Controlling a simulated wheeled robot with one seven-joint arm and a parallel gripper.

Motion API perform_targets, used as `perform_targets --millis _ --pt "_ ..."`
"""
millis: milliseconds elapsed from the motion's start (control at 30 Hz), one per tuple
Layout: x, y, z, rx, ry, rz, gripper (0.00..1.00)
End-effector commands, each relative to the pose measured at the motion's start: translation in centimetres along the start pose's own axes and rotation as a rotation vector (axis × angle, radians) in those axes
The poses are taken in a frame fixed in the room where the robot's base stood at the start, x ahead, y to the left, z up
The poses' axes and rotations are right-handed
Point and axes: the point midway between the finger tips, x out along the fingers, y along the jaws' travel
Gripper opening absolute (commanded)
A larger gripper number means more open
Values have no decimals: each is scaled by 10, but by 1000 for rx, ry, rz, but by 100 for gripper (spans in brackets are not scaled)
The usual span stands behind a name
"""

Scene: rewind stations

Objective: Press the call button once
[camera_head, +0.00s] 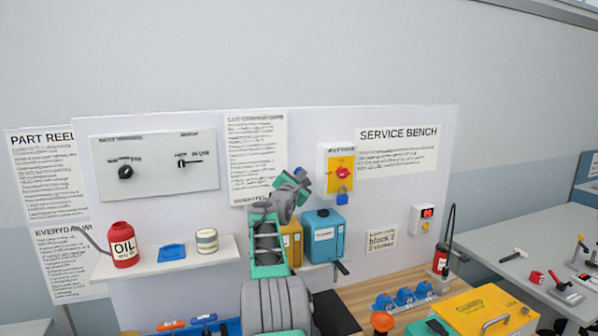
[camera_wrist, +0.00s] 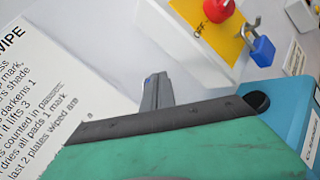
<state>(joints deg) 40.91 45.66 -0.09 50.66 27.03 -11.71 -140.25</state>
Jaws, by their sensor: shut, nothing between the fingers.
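A small white box (camera_head: 423,219) with a red lit display and a yellow-orange button (camera_head: 424,226) is on the right part of the board; I cannot read whether it is marked as the call button. A white box with a yellow plate (camera_head: 334,185) and a red knob (camera_head: 343,173) is left of it, with a blue padlock (camera_head: 342,195) hanging below. My gripper (camera_head: 301,176) is shut and empty, just left of the yellow plate. In the wrist view the grey fingers (camera_wrist: 156,90) are below and left of the red knob (camera_wrist: 218,9) and apart from it.
A shelf (camera_head: 180,262) holds a red oil can (camera_head: 121,246) and a tin (camera_head: 207,240). A yellow can (camera_head: 292,243) and a blue can (camera_head: 322,236) stand close beneath my gripper. The wall above is clear.

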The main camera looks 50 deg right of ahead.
Motion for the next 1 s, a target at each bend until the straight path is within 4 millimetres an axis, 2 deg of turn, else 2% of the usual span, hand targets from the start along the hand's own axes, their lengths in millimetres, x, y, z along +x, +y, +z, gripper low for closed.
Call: perform_targets --millis 1000 --pt "6 3 -4 -1 0 0 0"
